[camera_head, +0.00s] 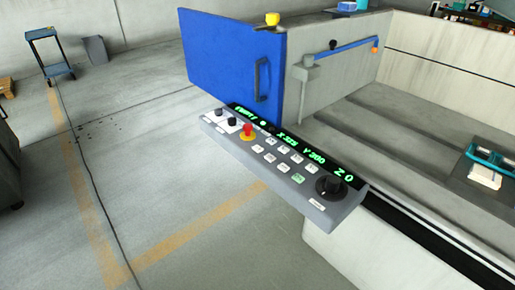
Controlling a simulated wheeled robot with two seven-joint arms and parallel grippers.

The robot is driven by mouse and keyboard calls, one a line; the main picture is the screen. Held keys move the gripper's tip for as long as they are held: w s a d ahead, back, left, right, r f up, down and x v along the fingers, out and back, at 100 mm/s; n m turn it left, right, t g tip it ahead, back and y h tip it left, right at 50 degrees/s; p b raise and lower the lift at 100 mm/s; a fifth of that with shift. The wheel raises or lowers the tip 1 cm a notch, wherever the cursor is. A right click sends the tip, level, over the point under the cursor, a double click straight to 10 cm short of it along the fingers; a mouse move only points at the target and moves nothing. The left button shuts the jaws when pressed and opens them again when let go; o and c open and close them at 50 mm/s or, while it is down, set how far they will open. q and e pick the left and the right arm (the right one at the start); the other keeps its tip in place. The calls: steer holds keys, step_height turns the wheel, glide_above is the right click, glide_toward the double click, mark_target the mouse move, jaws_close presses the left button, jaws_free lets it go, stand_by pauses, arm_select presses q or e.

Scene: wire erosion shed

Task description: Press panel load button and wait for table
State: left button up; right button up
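The grey control panel (315,195) stands out from the machine near the middle of the head view. It has several small white buttons (270,158), one green-tinted button (298,179), a red emergency stop (248,131) on a yellow base and a black dial (328,187). Its display (290,139) shows green text, with X, Y and Z readings. The button labels are too small to read, so I cannot tell which is load. The machine table (400,140) lies to the right, with a teal-framed fixture and white block (484,175) on it. Neither gripper is in view.
A blue door (228,75) with a handle stands open behind the panel. A blue cart (46,50) and grey bin (96,50) are at the back left. The floor left of the panel is clear.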

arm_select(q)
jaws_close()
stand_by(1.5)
